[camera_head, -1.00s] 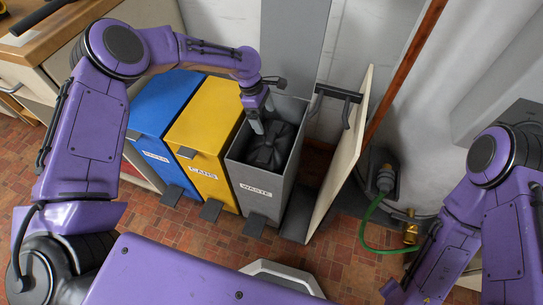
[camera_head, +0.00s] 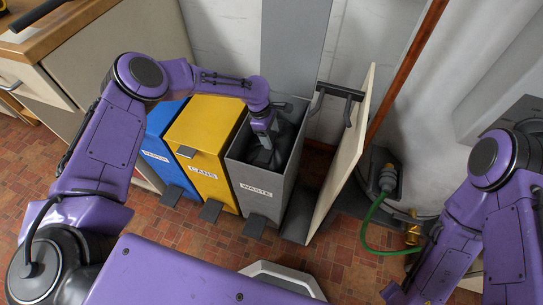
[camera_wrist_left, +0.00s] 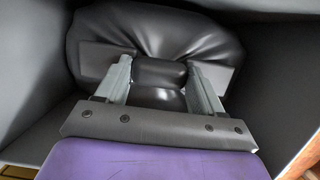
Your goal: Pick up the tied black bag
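The tied black bag (camera_head: 287,136) lies inside the grey bin labelled WASTE (camera_head: 262,184), partly hidden by my left arm. My left gripper (camera_head: 266,157) reaches down into this bin from above. In the left wrist view the shiny bag (camera_wrist_left: 165,40) spreads out ahead with gathered folds. The two grey fingers of my left gripper (camera_wrist_left: 160,82) stand apart on either side of its narrow tied neck. I see no clear grip on the neck; whether the fingers touch its sides is hard to tell. My right gripper is out of view; only its arm shows at right.
A yellow CANS bin (camera_head: 205,150) and a blue bin (camera_head: 160,150) stand left of the grey one. An upright cabinet door panel (camera_head: 345,150) stands close on its right. A green hose (camera_head: 364,235) curves on the brick floor. The grey bin's walls closely surround my left gripper.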

